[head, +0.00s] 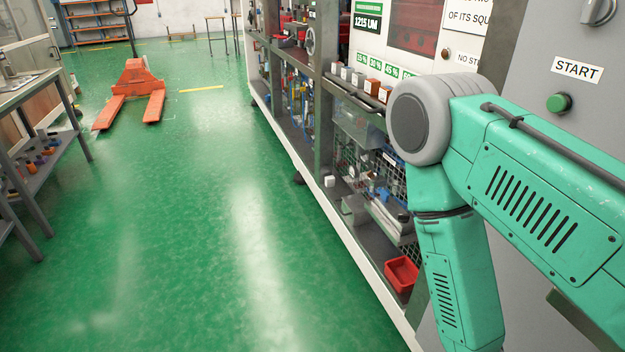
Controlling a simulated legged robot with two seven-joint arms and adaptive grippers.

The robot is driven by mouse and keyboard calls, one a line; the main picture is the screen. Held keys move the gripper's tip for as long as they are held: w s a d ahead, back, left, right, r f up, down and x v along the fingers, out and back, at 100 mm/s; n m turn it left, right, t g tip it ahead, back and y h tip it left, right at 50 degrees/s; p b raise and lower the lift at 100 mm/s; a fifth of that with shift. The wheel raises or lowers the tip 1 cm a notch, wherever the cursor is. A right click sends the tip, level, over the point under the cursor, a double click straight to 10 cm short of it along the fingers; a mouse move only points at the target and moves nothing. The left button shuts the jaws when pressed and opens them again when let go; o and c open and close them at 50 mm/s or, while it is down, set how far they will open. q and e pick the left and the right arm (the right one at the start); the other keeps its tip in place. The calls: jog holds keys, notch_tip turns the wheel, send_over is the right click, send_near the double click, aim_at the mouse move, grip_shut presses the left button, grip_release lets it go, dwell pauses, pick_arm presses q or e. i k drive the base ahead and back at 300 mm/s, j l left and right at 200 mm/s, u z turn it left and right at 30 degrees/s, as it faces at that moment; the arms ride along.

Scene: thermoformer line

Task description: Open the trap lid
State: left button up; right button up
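I cannot make out a trap lid in the head view. The thermoformer machine (321,120) runs along the right side, with open lower bays behind metal posts. My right arm comes in from the right and bends down in front of the machine, hiding part of it. Its gripper is below the picture's edge. My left arm and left gripper do not show.
A green START button (558,102) is on the grey panel at right. A red bin (401,275) sits low in the machine's bay. An orange pallet jack (137,84) stands far left, and a workbench (30,92) at the left edge. The green floor (190,230) between is clear.

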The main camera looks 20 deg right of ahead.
aim_at(354, 202)
jog(key=i, duration=2)
jog(key=i+z, duration=0.1)
jog(key=z, duration=0.35)
jog(key=i+z, duration=0.1)
jog(key=z, duration=0.35)
jog(key=i+j+z, duration=0.1)
jog(key=z, duration=0.35)
jog(key=i+j+z, duration=0.1)
jog(key=z, duration=0.8)
